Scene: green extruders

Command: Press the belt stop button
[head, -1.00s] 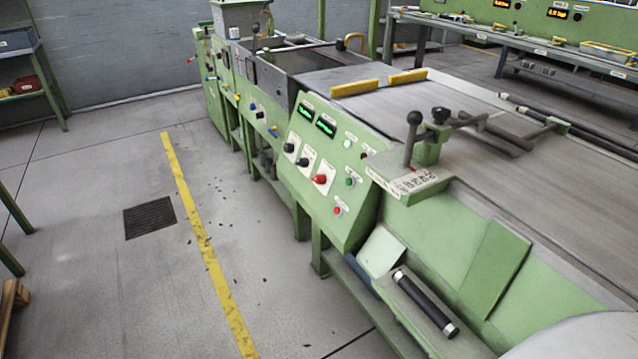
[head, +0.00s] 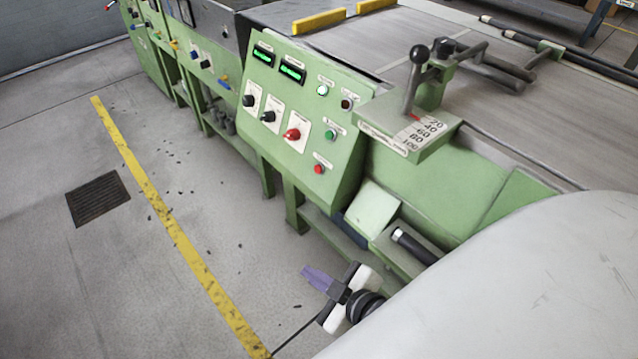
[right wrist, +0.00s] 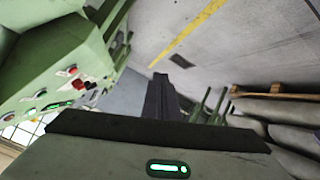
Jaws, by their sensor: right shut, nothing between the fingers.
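A green sloped control panel (head: 300,110) stands on the green machine in the middle of the head view. A small red button (head: 319,169) sits at its lower right, below a green button (head: 330,134); its label is too small to read. A larger red knob (head: 291,134) is on a white plate to the left. In the right wrist view the panel (right wrist: 50,60) is at the left. My right gripper (head: 312,276) is shut and empty, below the panel in the picture and apart from it. My left gripper is out of view.
A lever (head: 412,80) with a numbered scale stands right of the panel. A black roller (head: 414,245) lies below it. Two green displays (head: 278,65) are at the panel's top.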

